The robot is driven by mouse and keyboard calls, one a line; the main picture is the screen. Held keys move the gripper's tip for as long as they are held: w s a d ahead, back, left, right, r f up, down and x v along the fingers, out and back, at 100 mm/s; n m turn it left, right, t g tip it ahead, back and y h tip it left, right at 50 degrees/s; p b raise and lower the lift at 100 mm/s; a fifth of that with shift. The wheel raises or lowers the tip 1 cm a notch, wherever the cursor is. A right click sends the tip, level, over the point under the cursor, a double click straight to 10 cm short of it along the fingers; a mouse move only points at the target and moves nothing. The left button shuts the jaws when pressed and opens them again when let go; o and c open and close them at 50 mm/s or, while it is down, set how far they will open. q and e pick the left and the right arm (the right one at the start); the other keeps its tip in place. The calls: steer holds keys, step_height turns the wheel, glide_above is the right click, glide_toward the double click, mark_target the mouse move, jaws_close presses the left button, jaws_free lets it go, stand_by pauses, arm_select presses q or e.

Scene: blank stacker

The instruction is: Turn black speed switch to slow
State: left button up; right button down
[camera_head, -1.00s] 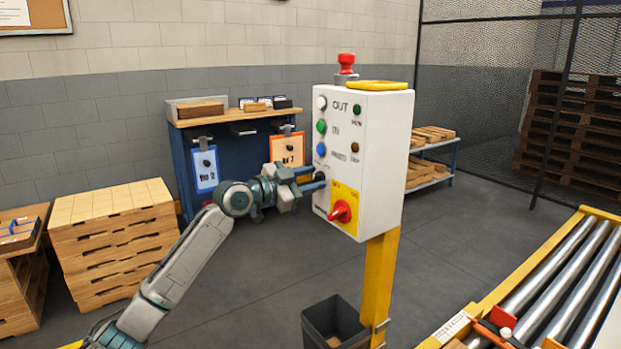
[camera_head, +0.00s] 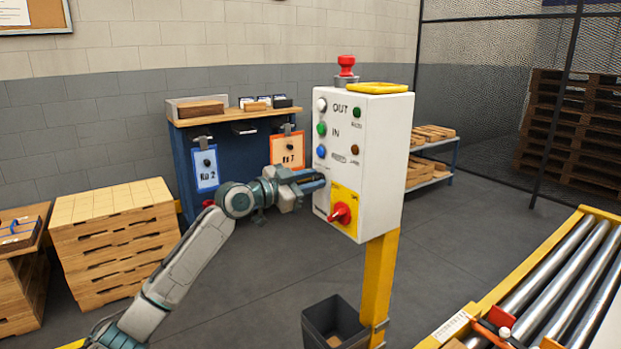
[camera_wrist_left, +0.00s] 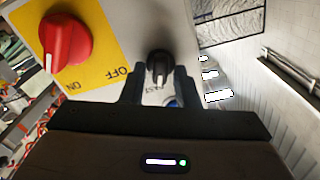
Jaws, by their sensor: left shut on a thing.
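The black speed switch (camera_wrist_left: 159,62) shows in the left wrist view between my left gripper's fingers (camera_wrist_left: 159,78). It is a round black knob with a pale mark toward the lower side of that view, near partly hidden letters that seem to read FAST. The fingers are shut on it. In the head view my left gripper (camera_head: 316,183) reaches the left face of the white control box (camera_head: 382,165) and hides the switch. My right gripper is not in view.
A red rotary switch (camera_head: 340,212) on a yellow ON/OFF plate sits just below my gripper. Coloured buttons are above, and a red mushroom button (camera_head: 346,63) tops the box. A dark bin (camera_head: 318,312) stands below. A roller conveyor (camera_head: 545,275) is at right.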

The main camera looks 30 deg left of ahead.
arm_select(q)
steer(key=shift+r+n+p, duration=0.2)
steer(key=shift+n+p, duration=0.35)
steer(key=shift+n, duration=0.25)
steer(key=n+p, duration=0.3)
steer(key=n, duration=0.2)
steer(key=shift+w+a+p, duration=0.1)
steer(key=shift+a+p, duration=0.1)
steer(key=shift+p, duration=0.15)
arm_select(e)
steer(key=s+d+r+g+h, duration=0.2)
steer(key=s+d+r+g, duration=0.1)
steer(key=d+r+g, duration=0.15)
arm_select(q)
steer(key=shift+f+n+p, duration=0.15)
steer(key=shift+n+p, duration=0.95)
steer(key=shift+n, duration=0.9)
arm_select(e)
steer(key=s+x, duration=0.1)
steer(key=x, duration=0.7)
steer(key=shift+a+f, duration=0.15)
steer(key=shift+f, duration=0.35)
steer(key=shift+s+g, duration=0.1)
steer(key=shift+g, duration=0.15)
arm_select(q)
steer(key=o, duration=0.7)
steer(key=shift+a, duration=0.1)
